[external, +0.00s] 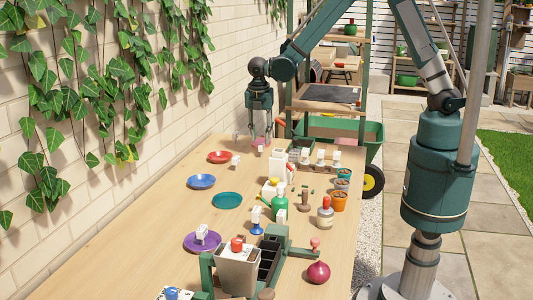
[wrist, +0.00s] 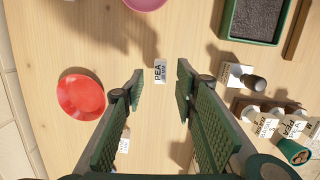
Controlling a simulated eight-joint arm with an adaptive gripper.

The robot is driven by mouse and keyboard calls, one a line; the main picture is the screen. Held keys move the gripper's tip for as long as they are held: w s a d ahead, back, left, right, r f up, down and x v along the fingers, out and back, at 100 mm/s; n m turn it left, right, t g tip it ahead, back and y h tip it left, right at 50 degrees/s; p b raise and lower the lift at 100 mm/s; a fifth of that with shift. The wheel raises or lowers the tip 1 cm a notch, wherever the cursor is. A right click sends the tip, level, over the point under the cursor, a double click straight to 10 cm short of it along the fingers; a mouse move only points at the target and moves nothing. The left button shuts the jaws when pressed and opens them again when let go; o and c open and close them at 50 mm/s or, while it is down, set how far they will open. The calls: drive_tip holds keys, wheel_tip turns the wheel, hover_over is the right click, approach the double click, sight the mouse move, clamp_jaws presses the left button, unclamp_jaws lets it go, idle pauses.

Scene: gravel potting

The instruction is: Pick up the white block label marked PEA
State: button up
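The white block label marked PEA (wrist: 160,71) lies on the wooden table in the wrist view, its dark lettering facing up and turned sideways. My gripper (wrist: 160,79) is open and empty, with one green ribbed finger to the left of the block and one to the right. There is a visible gap on both sides, and I see no contact. In the external view my gripper (external: 254,138) points down over the far end of the table. The block is too small there to make out surely.
A red plate (wrist: 81,96) lies left of my gripper. A pink dish (wrist: 146,3) and a green tray of dark soil (wrist: 256,18) are at the top. Right of the fingers stand a white block with a dark knob (wrist: 237,75) and several lettered white blocks (wrist: 266,124).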

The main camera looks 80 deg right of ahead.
sight(261, 145)
drive_tip(key=shift+d+f+b, duration=0.15)
drive_tip(key=shift+d+f, duration=0.05)
drive_tip(key=shift+f, duration=1.1)
drive_tip(key=shift+d+f+b, duration=0.15)
drive_tip(key=shift+d+f, duration=0.05)
drive_tip(key=shift+f, duration=1.1)
drive_tip(key=c, duration=0.8)
